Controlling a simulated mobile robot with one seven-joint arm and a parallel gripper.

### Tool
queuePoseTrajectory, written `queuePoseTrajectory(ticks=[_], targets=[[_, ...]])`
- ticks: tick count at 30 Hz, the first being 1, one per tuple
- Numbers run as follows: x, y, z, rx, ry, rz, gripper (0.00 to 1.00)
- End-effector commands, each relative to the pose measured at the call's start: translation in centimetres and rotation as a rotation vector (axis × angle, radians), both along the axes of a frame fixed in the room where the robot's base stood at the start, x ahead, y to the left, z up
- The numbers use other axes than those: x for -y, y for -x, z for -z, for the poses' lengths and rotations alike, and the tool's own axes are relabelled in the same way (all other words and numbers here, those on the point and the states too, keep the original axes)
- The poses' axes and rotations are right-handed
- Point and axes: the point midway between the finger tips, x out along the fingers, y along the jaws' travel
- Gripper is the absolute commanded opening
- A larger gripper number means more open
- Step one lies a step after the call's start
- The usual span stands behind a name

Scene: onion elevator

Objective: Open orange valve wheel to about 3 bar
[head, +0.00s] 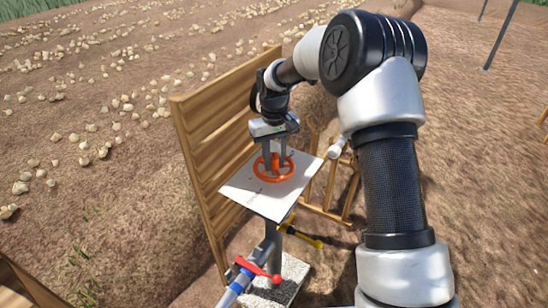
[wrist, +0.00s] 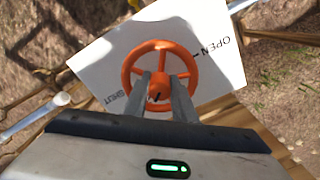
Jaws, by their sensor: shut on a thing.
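The orange valve wheel (head: 273,180) sits over a white plate (head: 244,192). In the wrist view, the wheel (wrist: 133,62) has spokes and a central hub, and the plate (wrist: 100,55) reads OPEN at right and SHUT at lower left. A small dark mark shows on the hub. My gripper (head: 274,168) points down onto the wheel from above. Its two fingers (wrist: 161,88) are shut on the wheel, one on each side of the hub. The fingers cover part of the wheel's lower half. I cannot make out a pressure reading in either view.
A wooden panel (head: 215,140) stands behind and left of the plate. Below are a pipe with a red lever (head: 259,270), a yellow-handled part (head: 302,236) and a pale block (head: 290,278). A wooden frame (head: 335,190) stands at right. Soil with scattered onions lies beyond.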

Motion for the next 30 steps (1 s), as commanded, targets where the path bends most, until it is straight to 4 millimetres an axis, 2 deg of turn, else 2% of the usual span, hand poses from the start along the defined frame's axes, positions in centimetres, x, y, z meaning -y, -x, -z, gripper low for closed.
queuePoseTrajectory(ticks=[9, 23, 24, 27, 30], targets=[[-0.01, -0.07, -0.14, 0.002, -0.001, -0.102, 0.02], [-0.01, -0.09, -0.12, 0.003, -0.001, -0.117, 0.02], [-0.02, -0.10, -0.12, 0.003, -0.001, -0.116, 0.28], [-0.01, -0.08, -0.10, 0.002, -0.001, -0.116, 0.43], [0.00, -0.06, -0.08, 0.002, -0.001, -0.116, 0.43]])
